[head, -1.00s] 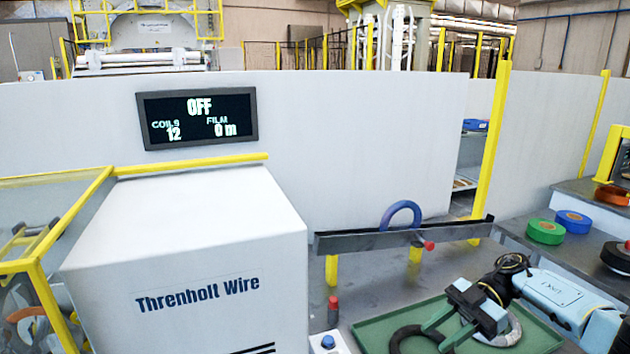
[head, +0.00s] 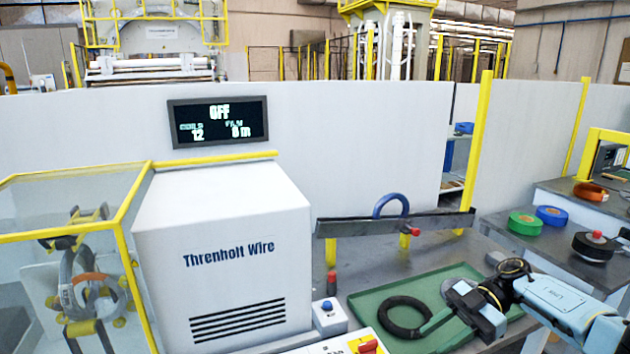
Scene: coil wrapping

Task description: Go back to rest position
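My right gripper (head: 440,332) comes in from the right and hangs over the green tray (head: 365,305). Its two green fingers are spread apart, with nothing seen between them. A black coil (head: 383,318) lies in the tray just left of the fingers. My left gripper is not in view.
The white wrapping machine (head: 235,245) stands left of the tray, with a yellow-framed clear guard (head: 130,200). Its display (head: 218,120) reads OFF. A blue coil (head: 391,198) sits at the grey rail (head: 345,226). Green (head: 525,222) and blue (head: 552,215) rolls lie right.

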